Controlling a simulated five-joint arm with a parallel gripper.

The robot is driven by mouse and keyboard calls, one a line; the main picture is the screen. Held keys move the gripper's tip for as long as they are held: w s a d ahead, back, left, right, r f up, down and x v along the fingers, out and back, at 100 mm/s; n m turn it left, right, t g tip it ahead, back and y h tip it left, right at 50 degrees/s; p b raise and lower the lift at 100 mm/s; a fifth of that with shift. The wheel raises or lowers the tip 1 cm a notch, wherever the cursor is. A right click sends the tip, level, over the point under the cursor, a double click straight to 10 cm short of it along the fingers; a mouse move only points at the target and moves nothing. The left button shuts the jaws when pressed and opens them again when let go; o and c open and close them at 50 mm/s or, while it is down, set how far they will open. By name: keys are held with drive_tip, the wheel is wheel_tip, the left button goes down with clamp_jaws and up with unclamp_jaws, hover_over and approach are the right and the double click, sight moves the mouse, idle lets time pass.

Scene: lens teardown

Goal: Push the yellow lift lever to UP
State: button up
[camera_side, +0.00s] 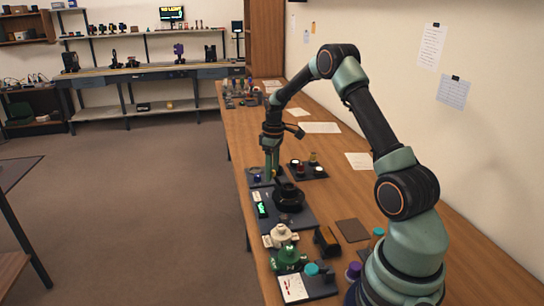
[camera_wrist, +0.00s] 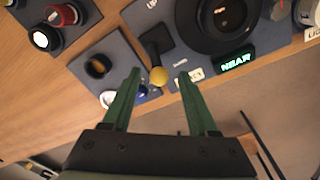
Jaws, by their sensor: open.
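In the wrist view the lift lever is a short black arm (camera_wrist: 157,42) with a round yellow knob (camera_wrist: 159,76), on a dark grey plate (camera_wrist: 128,28). My gripper (camera_wrist: 159,74) is open, with one green finger on each side of the knob in the picture; contact cannot be told. Small white labels sit near the lever, one above it and one to the right of the knob, too small to read surely. In the side view my gripper (camera_side: 271,176) points down at the plate's far end, and I cannot make out the lever there.
A large black lens ring (camera_wrist: 218,20) stands right of the lever, with a lit green NEAR display (camera_wrist: 237,62) below it. A panel with a dark round socket (camera_wrist: 98,66) and a blue part lies to the left. In the side view, a green fixture (camera_side: 289,258) stands nearer.

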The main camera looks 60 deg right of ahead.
drive_tip(key=shift+c, duration=0.2)
clamp_jaws()
drive_tip(key=shift+a, duration=0.1)
idle(1.1)
